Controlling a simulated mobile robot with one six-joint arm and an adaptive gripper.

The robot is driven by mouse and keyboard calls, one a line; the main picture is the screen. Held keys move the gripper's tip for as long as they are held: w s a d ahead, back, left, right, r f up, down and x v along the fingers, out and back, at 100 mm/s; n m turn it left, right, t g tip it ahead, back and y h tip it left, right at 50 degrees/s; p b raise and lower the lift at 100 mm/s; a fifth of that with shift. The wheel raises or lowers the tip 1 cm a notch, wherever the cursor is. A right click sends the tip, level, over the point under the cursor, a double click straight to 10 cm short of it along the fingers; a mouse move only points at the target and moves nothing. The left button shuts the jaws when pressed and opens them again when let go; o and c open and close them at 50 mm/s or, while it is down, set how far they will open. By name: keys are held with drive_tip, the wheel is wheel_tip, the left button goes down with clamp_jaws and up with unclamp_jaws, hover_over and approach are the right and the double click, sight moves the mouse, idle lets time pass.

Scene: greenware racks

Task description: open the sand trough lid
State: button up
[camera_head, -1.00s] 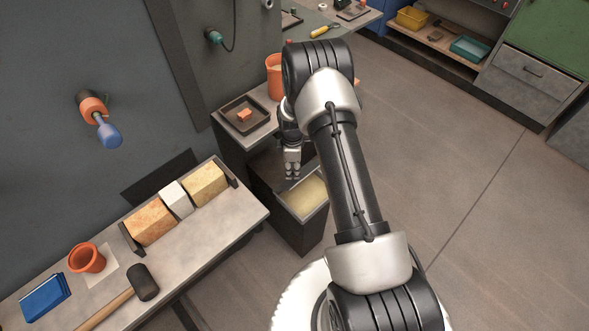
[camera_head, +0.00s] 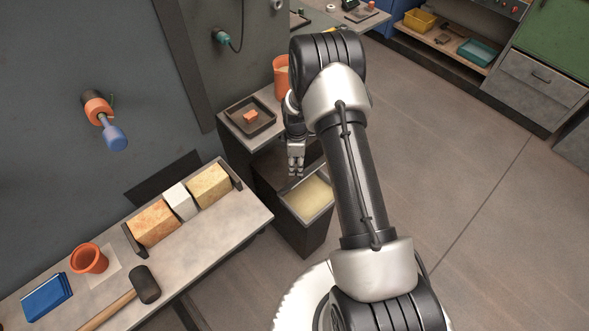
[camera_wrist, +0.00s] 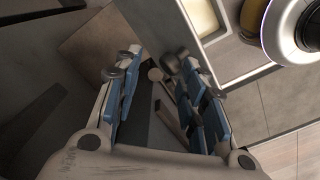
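The sand trough (camera_head: 304,235) is a dark, upright box at the middle of the head view, with its top partly uncovered. Pale sand (camera_head: 308,199) shows in its front part; it also shows at the top of the wrist view (camera_wrist: 202,14). A dark grey surface, seemingly the lid (camera_head: 270,171), lies over the back part, partly hidden by my arm. My gripper (camera_head: 296,172) points down over the trough, just behind the visible sand. In the wrist view its blue-padded fingers (camera_wrist: 148,75) stand apart. A thin pale bar shows between them; whether they touch it I cannot tell.
A small table with a dark tray (camera_head: 235,122) and an orange pot (camera_head: 281,78) stands behind the trough. A bench (camera_head: 225,227) at left holds blocks, a mallet (camera_head: 145,285) and an orange cup (camera_head: 89,259). The floor at right is clear.

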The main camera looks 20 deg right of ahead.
wheel_tip(320, 180, up, 8)
drive_tip(key=shift+s+a+r, duration=0.2)
drive_tip(key=shift+a+r, duration=0.05)
drive_tip(key=shift+a, duration=0.15)
